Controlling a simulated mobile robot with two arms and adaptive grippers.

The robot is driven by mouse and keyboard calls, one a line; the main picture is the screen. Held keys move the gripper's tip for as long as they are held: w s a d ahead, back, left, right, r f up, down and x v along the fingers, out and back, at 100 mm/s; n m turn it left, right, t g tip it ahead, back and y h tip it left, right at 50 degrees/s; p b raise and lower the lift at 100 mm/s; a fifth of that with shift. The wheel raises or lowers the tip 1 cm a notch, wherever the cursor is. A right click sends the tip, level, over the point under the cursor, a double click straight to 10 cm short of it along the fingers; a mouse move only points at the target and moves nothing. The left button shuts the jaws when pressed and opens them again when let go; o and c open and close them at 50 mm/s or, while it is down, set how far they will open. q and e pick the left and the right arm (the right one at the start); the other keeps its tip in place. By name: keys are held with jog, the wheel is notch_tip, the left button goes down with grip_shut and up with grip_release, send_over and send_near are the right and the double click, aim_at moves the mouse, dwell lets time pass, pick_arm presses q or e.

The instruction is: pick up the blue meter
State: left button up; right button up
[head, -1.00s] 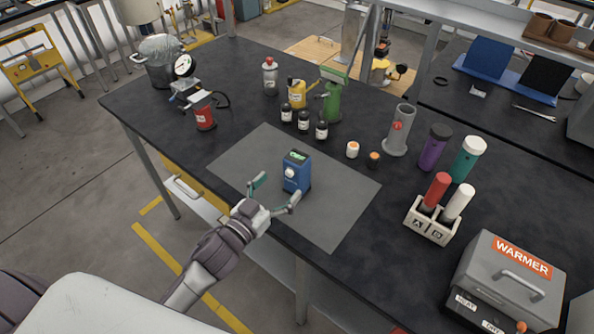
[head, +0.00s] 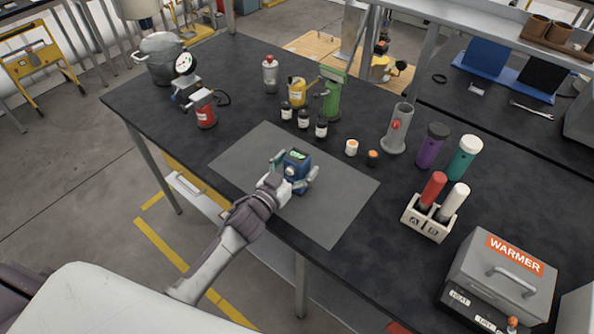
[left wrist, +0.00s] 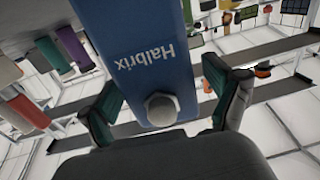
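The blue meter (head: 296,171) stands upright on the grey mat (head: 335,205), with a lit green display on top. My left gripper (head: 295,173) is at the meter with one finger on each side of it. In the left wrist view the meter's blue face (left wrist: 152,60), with "Halbrix" lettering and a grey round knob, fills the space between the teal-padded fingers. The fingers look open, with a small gap to the meter's sides. My right gripper is not in view.
Small dark bottles (head: 303,119), a white jar (head: 351,148) and an orange-capped jar (head: 373,157) stand beyond the mat. A tube rack (head: 428,222) and a warmer (head: 500,272) stand to the right. The mat around the meter is clear.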

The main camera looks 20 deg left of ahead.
pick_arm(q)
jog(key=c, duration=1.3)
jog(key=shift+c, duration=0.7)
jog(key=shift+r, duration=0.15)
